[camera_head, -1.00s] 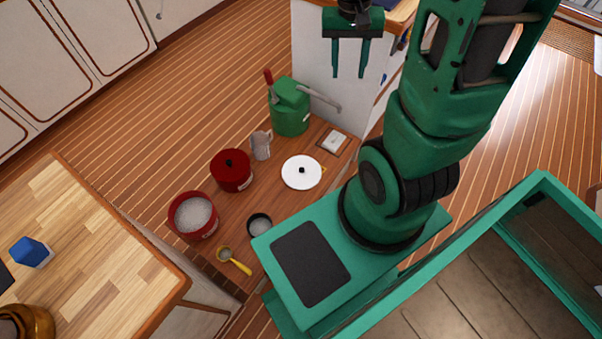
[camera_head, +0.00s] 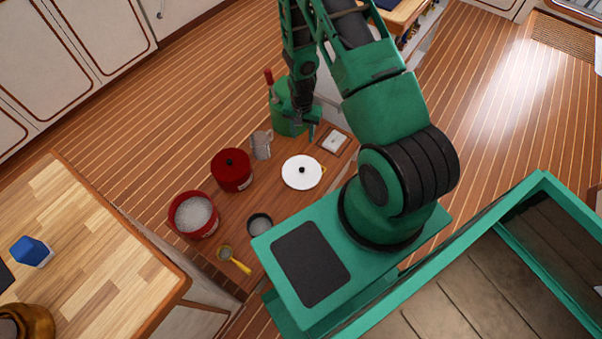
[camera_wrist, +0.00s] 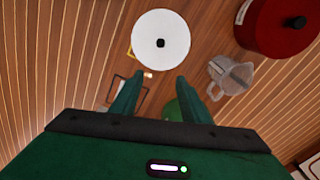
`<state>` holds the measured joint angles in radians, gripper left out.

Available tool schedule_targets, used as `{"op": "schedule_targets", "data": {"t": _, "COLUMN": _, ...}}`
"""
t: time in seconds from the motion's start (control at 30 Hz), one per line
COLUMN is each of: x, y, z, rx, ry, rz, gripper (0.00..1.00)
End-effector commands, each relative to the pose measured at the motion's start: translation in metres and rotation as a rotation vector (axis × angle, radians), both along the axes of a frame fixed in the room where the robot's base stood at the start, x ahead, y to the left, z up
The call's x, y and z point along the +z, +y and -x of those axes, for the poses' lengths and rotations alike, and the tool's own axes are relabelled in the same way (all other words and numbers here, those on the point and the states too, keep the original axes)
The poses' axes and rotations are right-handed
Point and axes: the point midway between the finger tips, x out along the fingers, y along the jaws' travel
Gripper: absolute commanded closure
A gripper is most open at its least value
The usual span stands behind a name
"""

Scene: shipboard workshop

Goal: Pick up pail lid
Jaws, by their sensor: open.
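The pail lid is probably the white round disc (camera_head: 301,173) with a small black knob, lying on the brown wooden surface. It also shows in the wrist view (camera_wrist: 161,37), beyond my fingertips. A red pot (camera_head: 231,171) wears its own red lid with a black knob. An open red pail (camera_head: 193,215) holds pale grainy stuff. My gripper (camera_head: 304,132) is above and behind the white lid, by the green can, pointing down. In the wrist view my gripper (camera_wrist: 160,82) has its fingers apart with nothing between them.
A green can (camera_head: 288,106) stands behind the lid, partly hidden by my arm. A grey metal jug (camera_head: 261,145) stands left of it, and a small framed tile (camera_head: 334,141) lies right. A dark cup (camera_head: 259,225) and yellow-handled scoop (camera_head: 234,261) are in front.

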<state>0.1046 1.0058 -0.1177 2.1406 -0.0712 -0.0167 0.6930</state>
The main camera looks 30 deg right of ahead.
Motion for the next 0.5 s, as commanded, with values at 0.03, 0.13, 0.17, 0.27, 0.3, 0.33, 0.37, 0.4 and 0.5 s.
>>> {"op": "schedule_targets", "data": {"t": 0.03, "x": -0.020, "y": 0.005, "z": 0.005, "rx": -0.010, "ry": 0.006, "rz": -0.006, "gripper": 0.58}}
{"op": "schedule_targets", "data": {"t": 0.13, "x": -0.048, "y": 0.013, "z": 0.011, "rx": -0.032, "ry": 0.003, "rz": -0.017, "gripper": 0.58}}
{"op": "schedule_targets", "data": {"t": 0.17, "x": -0.055, "y": 0.015, "z": 0.012, "rx": -0.037, "ry": 0.001, "rz": -0.021, "gripper": 0.58}}
{"op": "schedule_targets", "data": {"t": 0.27, "x": -0.071, "y": 0.019, "z": 0.017, "rx": -0.052, "ry": -0.001, "rz": -0.027, "gripper": 0.58}}
{"op": "schedule_targets", "data": {"t": 0.3, "x": -0.075, "y": 0.020, "z": 0.018, "rx": -0.055, "ry": -0.002, "rz": -0.028, "gripper": 0.58}}
{"op": "schedule_targets", "data": {"t": 0.33, "x": -0.077, "y": 0.021, "z": 0.018, "rx": -0.056, "ry": -0.003, "rz": -0.030, "gripper": 0.58}}
{"op": "schedule_targets", "data": {"t": 0.37, "x": -0.080, "y": 0.021, "z": 0.019, "rx": -0.058, "ry": -0.003, "rz": -0.029, "gripper": 0.58}}
{"op": "schedule_targets", "data": {"t": 0.4, "x": -0.085, "y": 0.022, "z": 0.019, "rx": -0.059, "ry": -0.002, "rz": -0.030, "gripper": 0.58}}
{"op": "schedule_targets", "data": {"t": 0.5, "x": -0.097, "y": 0.022, "z": 0.020, "rx": -0.060, "ry": -0.002, "rz": -0.030, "gripper": 0.58}}
